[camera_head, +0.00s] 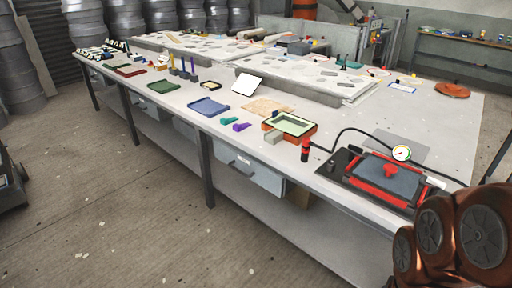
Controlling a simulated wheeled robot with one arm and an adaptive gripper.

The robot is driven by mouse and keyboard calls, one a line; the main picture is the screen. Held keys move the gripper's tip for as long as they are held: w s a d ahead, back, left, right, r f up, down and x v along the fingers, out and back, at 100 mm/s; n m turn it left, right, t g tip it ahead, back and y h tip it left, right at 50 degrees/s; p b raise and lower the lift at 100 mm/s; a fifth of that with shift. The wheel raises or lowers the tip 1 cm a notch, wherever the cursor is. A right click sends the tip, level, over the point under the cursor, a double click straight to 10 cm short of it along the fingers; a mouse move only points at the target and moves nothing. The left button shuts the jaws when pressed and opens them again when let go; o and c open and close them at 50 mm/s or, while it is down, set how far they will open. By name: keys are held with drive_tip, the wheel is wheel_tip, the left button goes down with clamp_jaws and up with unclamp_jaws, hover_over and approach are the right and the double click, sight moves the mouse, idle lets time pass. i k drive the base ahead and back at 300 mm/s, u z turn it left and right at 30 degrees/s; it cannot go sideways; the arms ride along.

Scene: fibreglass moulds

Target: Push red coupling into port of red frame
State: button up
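A red frame (408,200) with a dark sheet inside it and a red knob (390,170) in its middle lies on a black base at the right front of the long bench. A red coupling (305,146) with a dark lower end stands near the bench's front edge, to the left of the frame and apart from it. I cannot make out the port on the frame at this size. My gripper is not in view; only copper-coloured links of my arm show at the lower right.
A black hose (345,130) arcs over the bench near the coupling, and a round gauge (401,153) stands behind the frame.

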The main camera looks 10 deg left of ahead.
sight(306, 142)
drive_tip(key=u, duration=0.55)
drive_tip(key=i, duration=1.1)
drive_tip(key=u, duration=0.25)
